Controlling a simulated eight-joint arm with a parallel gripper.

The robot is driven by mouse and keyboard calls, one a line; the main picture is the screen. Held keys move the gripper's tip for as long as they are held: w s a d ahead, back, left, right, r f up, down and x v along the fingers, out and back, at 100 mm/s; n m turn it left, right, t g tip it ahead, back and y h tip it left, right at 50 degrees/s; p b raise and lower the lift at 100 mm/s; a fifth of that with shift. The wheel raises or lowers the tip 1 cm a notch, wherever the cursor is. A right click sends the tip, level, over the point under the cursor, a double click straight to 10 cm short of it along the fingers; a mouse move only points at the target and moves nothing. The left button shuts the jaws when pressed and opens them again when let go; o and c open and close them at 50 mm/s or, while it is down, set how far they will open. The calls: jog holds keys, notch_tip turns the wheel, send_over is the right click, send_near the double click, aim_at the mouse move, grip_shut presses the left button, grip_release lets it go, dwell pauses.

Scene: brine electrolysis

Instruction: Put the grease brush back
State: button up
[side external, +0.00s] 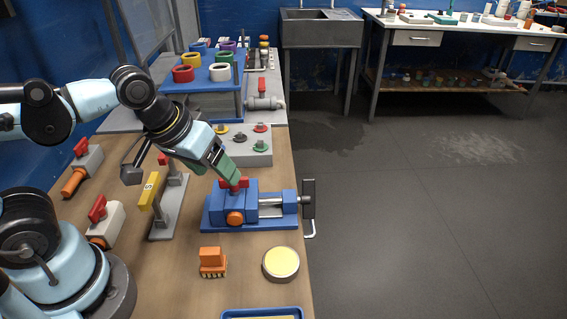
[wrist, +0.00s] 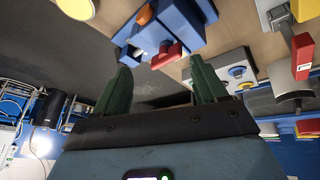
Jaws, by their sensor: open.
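An orange block with short bristles along its lower edge, which looks like the grease brush (side external: 212,260), stands on the wooden bench in front of the blue vise. A round tin of pale yellow grease (side external: 281,263) is to its right; its yellow top also shows at the top edge of the wrist view (wrist: 76,7). My gripper (side external: 234,180) is open and empty, with green fingers, tilted down over the blue vise at its red handle (side external: 233,184). In the wrist view the red handle (wrist: 168,54) lies just beyond the gap between the fingertips (wrist: 161,68). The brush is not visible there.
The blue vise (side external: 216,206) with a dark jaw plate stands near the bench's right edge. A blue tray (side external: 240,313) is at the bottom edge. A grey block with coloured knobs (side external: 262,155) stands behind.

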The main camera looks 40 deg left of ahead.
jog(key=a+m, duration=0.1)
jog(key=w+a+t, duration=0.1)
jog(key=w+a+r+m+t, duration=0.1)
jog(key=shift+a+m+y, duration=0.3)
dwell(0.6)
